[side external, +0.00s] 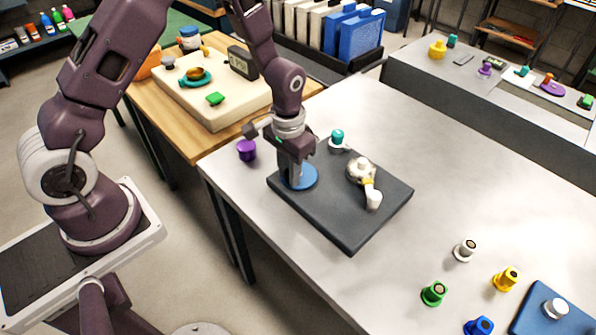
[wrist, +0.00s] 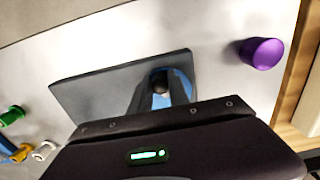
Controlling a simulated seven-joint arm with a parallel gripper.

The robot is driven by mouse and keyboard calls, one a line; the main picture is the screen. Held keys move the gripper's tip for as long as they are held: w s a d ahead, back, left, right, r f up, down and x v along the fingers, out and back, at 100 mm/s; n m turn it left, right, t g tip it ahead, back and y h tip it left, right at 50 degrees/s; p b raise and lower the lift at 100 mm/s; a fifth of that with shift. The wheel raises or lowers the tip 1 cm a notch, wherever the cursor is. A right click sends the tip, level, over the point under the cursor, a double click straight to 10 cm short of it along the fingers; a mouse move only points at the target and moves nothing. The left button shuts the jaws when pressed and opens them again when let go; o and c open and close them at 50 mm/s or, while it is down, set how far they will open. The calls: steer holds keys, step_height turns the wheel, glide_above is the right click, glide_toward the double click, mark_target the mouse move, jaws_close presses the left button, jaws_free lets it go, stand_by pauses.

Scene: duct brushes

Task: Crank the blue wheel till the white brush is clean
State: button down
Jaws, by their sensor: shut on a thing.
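The blue wheel (side external: 309,180) lies flat on a dark grey board (side external: 345,230) on the metal table. My gripper (side external: 296,180) points down over it and is shut on its crank handle, which the fingers mostly hide. In the wrist view the wheel (wrist: 181,86) shows in part, with a dark round knob (wrist: 160,82) above it. On the board, right of the wheel, is a round cream piece (side external: 359,170) with a yellow band and a white stub (side external: 373,199). I cannot tell whether this is the white brush, or how clean it is.
A purple cup (side external: 246,150) and a teal-topped white piece (side external: 338,140) stand close to the board. White (side external: 464,250), green (side external: 434,293), yellow (side external: 506,279) and blue (side external: 478,326) pieces stand at the front right near a blue plate (side external: 530,318). The table's right middle is clear.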

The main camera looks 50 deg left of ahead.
steer(key=shift+w+d, duration=0.3)
steer(key=shift+d, duration=0.4)
steer(key=shift+w, duration=0.1)
